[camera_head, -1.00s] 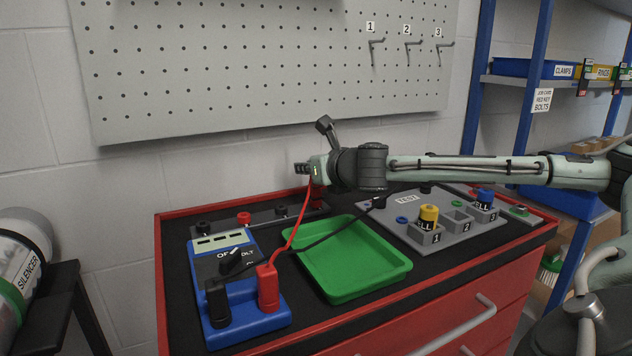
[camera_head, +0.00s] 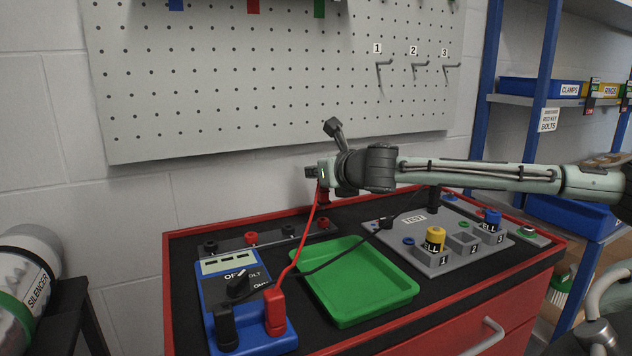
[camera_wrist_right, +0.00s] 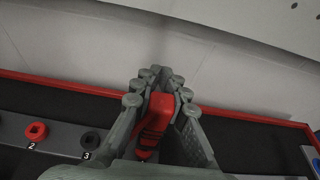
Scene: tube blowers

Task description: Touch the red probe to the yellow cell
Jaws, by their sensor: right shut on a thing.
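The yellow cell (camera_head: 434,238) stands upright in slot 1 of the grey test block, right of the green tray. My right gripper (camera_head: 314,173) is above the back of the bench, to the left of the yellow cell and well apart from it. In the right wrist view its fingers (camera_wrist_right: 160,85) are shut on the red probe (camera_wrist_right: 154,122). The red lead (camera_head: 304,238) runs from there down to the red plug (camera_head: 274,310) on the blue meter (camera_head: 240,268). The probe's tip is hidden. My left gripper is out of view.
A green tray (camera_head: 402,292) lies mid-bench. A black lead (camera_head: 335,256) crosses it toward the grey test block (camera_head: 437,265). A blue cell (camera_head: 491,219) sits in slot 3; slot 2 (camera_head: 463,238) looks empty. A pegboard (camera_head: 250,90) hangs on the wall behind. A row of sockets (camera_head: 250,238) lines the back.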

